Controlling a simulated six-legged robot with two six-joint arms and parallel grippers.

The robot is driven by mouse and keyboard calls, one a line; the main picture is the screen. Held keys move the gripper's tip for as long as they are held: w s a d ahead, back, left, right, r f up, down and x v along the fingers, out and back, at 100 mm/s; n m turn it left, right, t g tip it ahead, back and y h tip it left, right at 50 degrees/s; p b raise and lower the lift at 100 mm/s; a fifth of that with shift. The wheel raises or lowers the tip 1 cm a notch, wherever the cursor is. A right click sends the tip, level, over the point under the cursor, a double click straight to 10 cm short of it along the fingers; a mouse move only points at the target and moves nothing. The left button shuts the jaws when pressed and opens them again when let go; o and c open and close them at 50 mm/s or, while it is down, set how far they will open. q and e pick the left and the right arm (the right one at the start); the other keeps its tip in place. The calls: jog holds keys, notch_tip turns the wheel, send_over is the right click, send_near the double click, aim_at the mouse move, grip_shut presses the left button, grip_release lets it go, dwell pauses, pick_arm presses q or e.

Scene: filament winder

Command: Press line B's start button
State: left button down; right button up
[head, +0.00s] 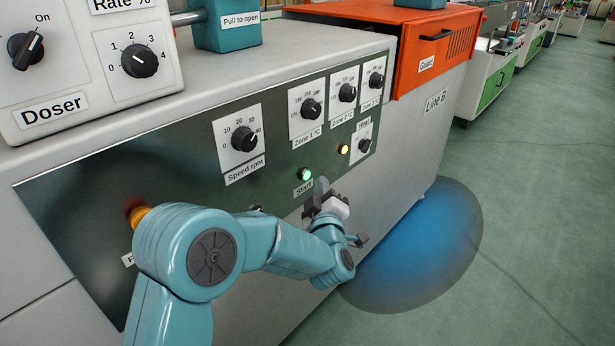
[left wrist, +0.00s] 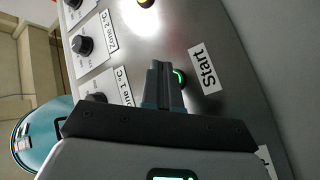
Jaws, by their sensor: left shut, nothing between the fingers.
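The start button (head: 305,174) is a small green lit button on the dark control panel (head: 190,165), with a "Start" label (head: 304,188) below it. The machine carries a "Line B" label (head: 436,102). My left gripper (head: 319,186) is shut and empty, just right of and below the button in the head view. In the left wrist view the closed fingertips (left wrist: 160,68) point at the panel beside the "Start" label (left wrist: 204,68). They partly cover the glowing green button (left wrist: 181,77). I cannot tell whether they touch it. My right gripper is not in view.
Speed (head: 244,138) and zone knobs (head: 311,109) stand out above the button. An orange guard (head: 425,45) sits on top. Floor at right is clear.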

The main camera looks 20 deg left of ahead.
pick_arm(q)
jog(key=d, duration=0.2)
jog(key=s+d, duration=0.1)
jog(key=shift+s+d+b, duration=0.2)
jog(key=shift+d+b, duration=0.15)
dwell(0.7)
